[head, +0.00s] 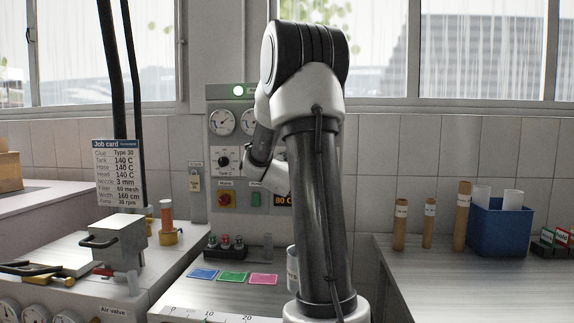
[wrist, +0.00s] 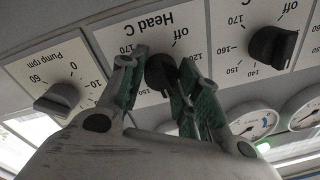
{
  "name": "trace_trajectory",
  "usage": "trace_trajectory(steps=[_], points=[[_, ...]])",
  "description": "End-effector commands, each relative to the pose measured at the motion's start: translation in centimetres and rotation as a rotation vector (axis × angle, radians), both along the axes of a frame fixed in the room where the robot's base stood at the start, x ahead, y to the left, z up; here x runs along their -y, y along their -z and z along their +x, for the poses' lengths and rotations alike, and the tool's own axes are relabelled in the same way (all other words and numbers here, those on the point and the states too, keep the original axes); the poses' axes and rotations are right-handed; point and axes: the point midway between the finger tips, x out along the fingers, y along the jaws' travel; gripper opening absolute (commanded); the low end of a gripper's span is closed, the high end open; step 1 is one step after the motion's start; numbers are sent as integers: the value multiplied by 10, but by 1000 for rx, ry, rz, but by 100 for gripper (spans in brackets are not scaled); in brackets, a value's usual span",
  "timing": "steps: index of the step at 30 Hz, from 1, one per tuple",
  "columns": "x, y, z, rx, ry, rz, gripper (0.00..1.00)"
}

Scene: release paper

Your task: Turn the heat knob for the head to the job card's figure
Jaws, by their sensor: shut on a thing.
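The job card (head: 118,172) stands at the left in the head view; its Head line reads 140 C. In the wrist view, upside down, the black heat knob (wrist: 161,75) sits on the plate marked "Head C" (wrist: 112,40). My gripper (wrist: 164,66) is shut on this knob, with one green-padded finger on each side. Figures such as 120, 150 and 170 and the word "off" show around it. The fingers cover part of the scale, and I cannot tell which figure the knob points to. In the head view my arm hides this knob and my fingertips.
In the wrist view, the Pump rpm knob (wrist: 57,99) is on the left and another temperature knob (wrist: 272,46) on the right, both close to my fingers. Gauges (wrist: 253,123) lie below right. In the head view, the control panel (head: 216,96) stands against the tiled wall.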

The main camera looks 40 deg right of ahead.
Motion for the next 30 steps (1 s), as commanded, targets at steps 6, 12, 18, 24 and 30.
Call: trace_trajectory(steps=[6, 12, 18, 24, 30], points=[[0, 1, 0, 66, 1, 57, 9], [0, 1, -1, 92, 1, 80, 9], [0, 1, -1, 96, 1, 83, 9], [0, 1, -1, 95, 1, 83, 9], [0, 1, 0, 96, 1, 82, 54]])
